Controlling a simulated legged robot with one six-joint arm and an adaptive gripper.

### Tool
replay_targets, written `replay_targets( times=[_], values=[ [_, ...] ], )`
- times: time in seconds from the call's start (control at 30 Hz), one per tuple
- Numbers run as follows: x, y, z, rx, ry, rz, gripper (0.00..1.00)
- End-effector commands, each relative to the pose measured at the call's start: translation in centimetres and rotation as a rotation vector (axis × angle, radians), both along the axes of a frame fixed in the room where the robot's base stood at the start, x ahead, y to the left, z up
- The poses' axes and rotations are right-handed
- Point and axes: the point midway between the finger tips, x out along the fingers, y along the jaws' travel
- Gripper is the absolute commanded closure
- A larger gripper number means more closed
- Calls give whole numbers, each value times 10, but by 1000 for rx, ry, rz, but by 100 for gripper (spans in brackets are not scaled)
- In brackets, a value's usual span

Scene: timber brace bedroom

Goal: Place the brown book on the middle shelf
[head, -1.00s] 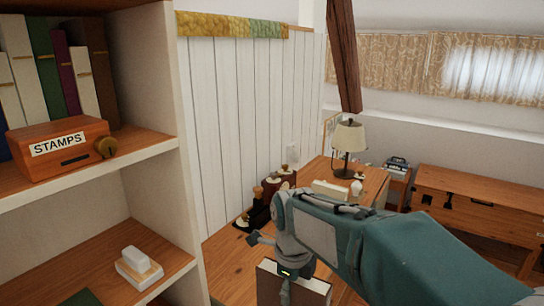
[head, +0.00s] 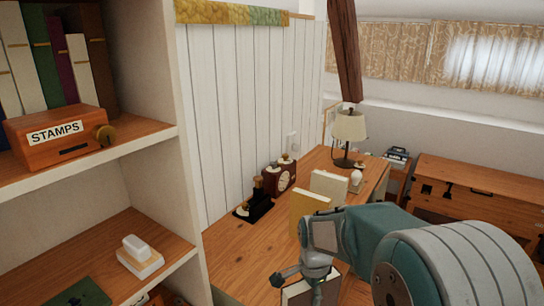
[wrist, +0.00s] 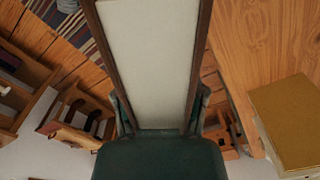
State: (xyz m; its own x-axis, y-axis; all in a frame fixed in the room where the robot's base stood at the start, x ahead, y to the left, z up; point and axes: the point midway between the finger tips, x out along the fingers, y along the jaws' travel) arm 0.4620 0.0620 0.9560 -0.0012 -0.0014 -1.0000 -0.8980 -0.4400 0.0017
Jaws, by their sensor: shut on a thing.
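My gripper (wrist: 160,112) is shut on the brown book (wrist: 152,60), with one finger on each side of it. The wrist view shows its pale page block between dark brown covers. In the head view the book (head: 297,293) hangs below my gripper (head: 315,275), low in the picture and partly cut off by the lower edge. The bookcase at left has an upper shelf (head: 140,140) and a shelf below it (head: 95,248), probably the middle one. The book is to the right of the bookcase, apart from it.
A white block on a tray (head: 140,258) and a green object (head: 80,294) stand on the lower visible shelf; bare wood lies behind them. A yellow book (head: 310,203), clock (head: 280,178) and lamp (head: 350,130) stand on the desk.

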Motion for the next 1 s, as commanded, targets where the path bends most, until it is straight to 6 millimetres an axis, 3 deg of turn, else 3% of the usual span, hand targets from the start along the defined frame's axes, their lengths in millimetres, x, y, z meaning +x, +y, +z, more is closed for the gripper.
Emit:
replay_targets(
  times=[0.63,0.8,1.0],
  values=[
    [45,-50,-106,2,2,887,100],
    [53,-58,-123,0,0,1049,100],
    [56,-61,-130,0,-2,1116,100]
  ],
)
